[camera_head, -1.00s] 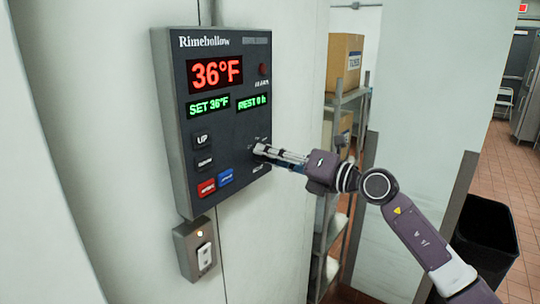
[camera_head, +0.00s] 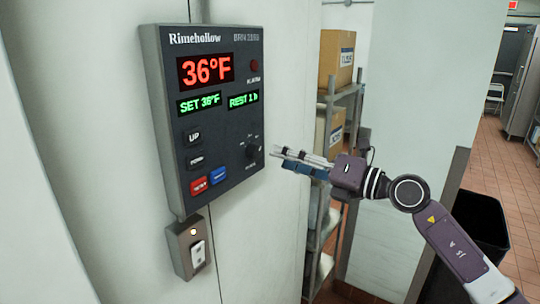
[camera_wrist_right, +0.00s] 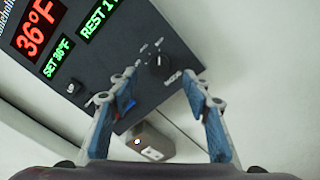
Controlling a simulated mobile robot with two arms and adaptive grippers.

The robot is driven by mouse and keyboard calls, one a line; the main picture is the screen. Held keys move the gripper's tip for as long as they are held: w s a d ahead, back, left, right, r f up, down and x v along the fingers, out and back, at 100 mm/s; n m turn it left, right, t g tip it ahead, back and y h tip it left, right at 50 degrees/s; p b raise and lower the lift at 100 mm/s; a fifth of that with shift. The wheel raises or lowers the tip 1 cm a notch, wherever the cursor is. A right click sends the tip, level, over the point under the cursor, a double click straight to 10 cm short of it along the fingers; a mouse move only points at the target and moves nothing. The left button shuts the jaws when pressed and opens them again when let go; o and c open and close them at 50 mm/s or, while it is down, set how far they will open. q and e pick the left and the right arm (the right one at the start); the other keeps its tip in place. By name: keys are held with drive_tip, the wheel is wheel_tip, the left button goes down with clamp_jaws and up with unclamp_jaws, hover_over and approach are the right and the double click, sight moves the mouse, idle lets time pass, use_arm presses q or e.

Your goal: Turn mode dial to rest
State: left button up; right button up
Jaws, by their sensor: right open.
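A dark control panel (camera_head: 213,120) is mounted on the pale wall in the head view. Its displays read 36°F, SET 36°F and REST 1 h. The black mode dial (camera_head: 251,151) sits at the panel's lower right; it also shows in the right wrist view (camera_wrist_right: 160,66). My right gripper (camera_head: 276,153) is just right of the dial, apart from it. In the right wrist view its blue-padded fingers (camera_wrist_right: 163,88) are spread and empty, with the dial beyond them. My left gripper is not in view.
Up (camera_head: 193,136) and other buttons, including a red one (camera_head: 199,185) and a blue one (camera_head: 218,175), sit left of the dial. A switch box (camera_head: 191,248) is below the panel. Shelving with cardboard boxes (camera_head: 337,60) and a black bin (camera_head: 480,235) stand to the right.

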drive_tip(key=v, duration=0.5)
drive_tip(key=shift+s, duration=0.1)
